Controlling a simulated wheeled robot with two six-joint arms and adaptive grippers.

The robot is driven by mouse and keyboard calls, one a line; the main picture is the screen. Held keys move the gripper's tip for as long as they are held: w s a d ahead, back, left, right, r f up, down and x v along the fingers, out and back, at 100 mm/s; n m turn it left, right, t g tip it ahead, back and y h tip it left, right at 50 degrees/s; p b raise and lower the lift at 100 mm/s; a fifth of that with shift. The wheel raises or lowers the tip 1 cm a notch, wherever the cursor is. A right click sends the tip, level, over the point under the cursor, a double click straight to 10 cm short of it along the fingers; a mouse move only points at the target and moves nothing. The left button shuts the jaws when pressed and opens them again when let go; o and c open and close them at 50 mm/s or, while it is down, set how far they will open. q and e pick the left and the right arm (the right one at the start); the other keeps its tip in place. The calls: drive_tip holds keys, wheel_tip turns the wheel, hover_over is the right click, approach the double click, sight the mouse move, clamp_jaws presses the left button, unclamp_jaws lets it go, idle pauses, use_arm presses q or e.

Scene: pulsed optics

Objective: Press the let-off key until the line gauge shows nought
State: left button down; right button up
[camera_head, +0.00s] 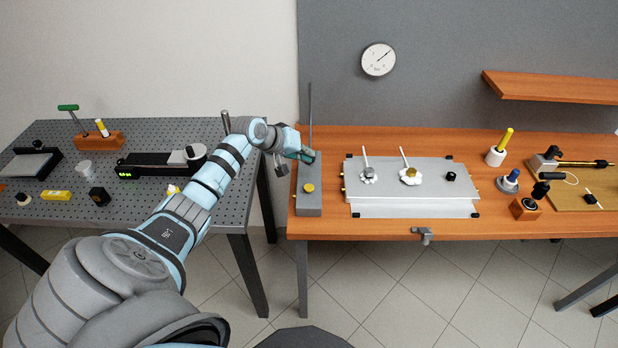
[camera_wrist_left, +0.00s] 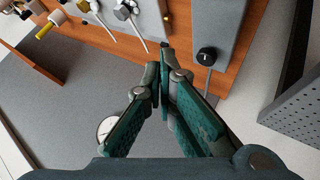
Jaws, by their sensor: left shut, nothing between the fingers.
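The line gauge (camera_head: 379,60) is a round white dial on the grey back panel; its needle points to the upper right. It also shows partly in the left wrist view (camera_wrist_left: 106,128). A grey box (camera_head: 308,203) at the wooden bench's left end carries a yellow knob (camera_head: 308,188). In the left wrist view the box shows a black round key or knob (camera_wrist_left: 207,55) with a pale mark. I cannot tell which is the let-off key. My left gripper (camera_head: 311,157) is shut and empty over the box's back end; its fingertips (camera_wrist_left: 165,68) appear beside the box, apart from the black knob.
A thin upright pipe (camera_head: 310,112) rises behind the box. A metal plate (camera_head: 465,192) with white-handled fittings lies to its right. The perforated table (camera_head: 222,205) stands left, across a gap. A wooden shelf (camera_head: 550,88) hangs at the upper right.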

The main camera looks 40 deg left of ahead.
use_arm(q)
drive_tip(key=f, duration=0.1)
drive_tip(key=b, duration=0.7)
hover_over(307, 186)
wheel_tip(307, 186, down, 7)
drive_tip(key=shift+a+f, duration=0.1)
drive_tip(key=shift+w+f, duration=0.1)
drive_tip(key=shift+f, duration=0.3)
idle(0.6)
drive_tip(key=shift+f, duration=0.35)
drive_tip(key=shift+f+b, duration=0.35)
drive_tip(key=shift+f, duration=0.15)
idle(0.5)
idle(0.4)
drive_tip(key=shift+r+p, duration=0.95)
drive_tip(key=shift+p, duration=0.05)
